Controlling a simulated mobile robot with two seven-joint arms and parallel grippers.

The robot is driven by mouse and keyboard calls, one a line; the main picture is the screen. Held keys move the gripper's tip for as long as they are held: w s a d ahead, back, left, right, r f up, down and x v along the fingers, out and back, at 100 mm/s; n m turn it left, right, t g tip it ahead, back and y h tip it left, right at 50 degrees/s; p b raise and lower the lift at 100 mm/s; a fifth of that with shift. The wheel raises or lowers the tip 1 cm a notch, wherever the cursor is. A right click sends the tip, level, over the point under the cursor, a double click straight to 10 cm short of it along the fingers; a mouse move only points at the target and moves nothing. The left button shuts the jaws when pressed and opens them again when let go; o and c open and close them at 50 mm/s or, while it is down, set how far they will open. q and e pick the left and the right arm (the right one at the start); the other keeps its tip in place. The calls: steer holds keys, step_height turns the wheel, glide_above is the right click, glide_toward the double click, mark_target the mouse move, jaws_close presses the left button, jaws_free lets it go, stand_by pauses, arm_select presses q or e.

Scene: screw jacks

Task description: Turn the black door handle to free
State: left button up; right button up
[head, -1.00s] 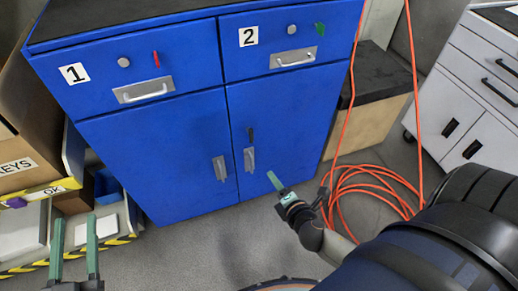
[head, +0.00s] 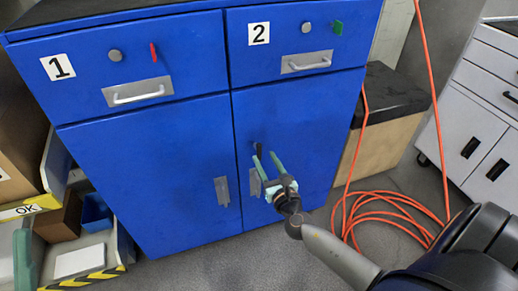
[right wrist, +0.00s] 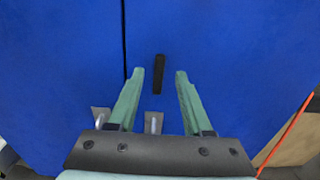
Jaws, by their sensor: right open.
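The black door handle (head: 257,149) is a small upright bar on the right lower door of the blue cabinet (head: 150,165). In the right wrist view the handle (right wrist: 158,74) stands vertical between the lines of the two green fingers, beyond their tips. My right gripper (head: 265,157) is open and empty in front of that door, with its fingers spread to either side of the handle. I cannot tell whether they touch the door. One green finger of my left gripper (head: 22,262) shows at the lower left edge; the rest is out of view.
Grey metal pulls (head: 222,191) sit on both lower doors. Drawers 1 and 2 above are shut, with a red lever (head: 153,52) and a green lever (head: 338,28). An orange cable (head: 390,212) coils on the floor at right.

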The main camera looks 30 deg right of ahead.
mark_target(260, 150)
steer(key=x, duration=0.6)
steer(key=shift+b, duration=0.3)
jaws_close()
